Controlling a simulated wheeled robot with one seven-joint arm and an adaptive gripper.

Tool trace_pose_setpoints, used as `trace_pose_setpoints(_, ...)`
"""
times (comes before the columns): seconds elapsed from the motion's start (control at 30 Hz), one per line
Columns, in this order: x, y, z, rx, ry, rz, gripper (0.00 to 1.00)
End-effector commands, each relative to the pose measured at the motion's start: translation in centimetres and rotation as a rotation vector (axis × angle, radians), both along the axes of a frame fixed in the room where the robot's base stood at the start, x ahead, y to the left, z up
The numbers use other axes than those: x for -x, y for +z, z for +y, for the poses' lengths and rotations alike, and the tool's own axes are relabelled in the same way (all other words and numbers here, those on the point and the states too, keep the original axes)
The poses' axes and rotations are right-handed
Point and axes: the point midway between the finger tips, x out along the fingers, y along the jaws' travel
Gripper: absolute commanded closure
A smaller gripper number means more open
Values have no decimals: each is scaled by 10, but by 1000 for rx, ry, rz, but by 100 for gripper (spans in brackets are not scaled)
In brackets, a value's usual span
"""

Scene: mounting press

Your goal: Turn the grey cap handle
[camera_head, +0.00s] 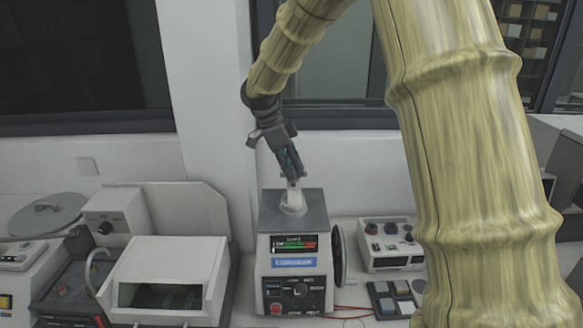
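The mounting press (295,262) is a white box with a grey top, a small display and a dark control panel. On its top is a light grey cap handle (293,199), an upright post on a round, flared base. My gripper (292,174) is dark with green parts and points down at the top of this handle. Its fingertips overlap the handle's upper end in the head view. I cannot tell whether they touch or grip it, or how far the fingers are parted. The handle's upper end is partly hidden.
A white machine with a dark window (165,268) stands to the left, near a round grey lid (47,213). A control box (390,243) and a dark button pad (390,300) are to the right. Red wires lie on the bench. My arm hides much of the right side.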

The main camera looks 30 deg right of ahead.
Motion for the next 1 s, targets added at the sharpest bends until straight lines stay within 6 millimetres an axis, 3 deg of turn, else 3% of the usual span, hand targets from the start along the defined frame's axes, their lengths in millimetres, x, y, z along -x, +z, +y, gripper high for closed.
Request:
trace_pose_setpoints(0.67, -5, -5, 5, -2, 20, 7, 100)
trace_pose_setpoints(1.0, -2, -8, 5, 2, 182, 6, 100)
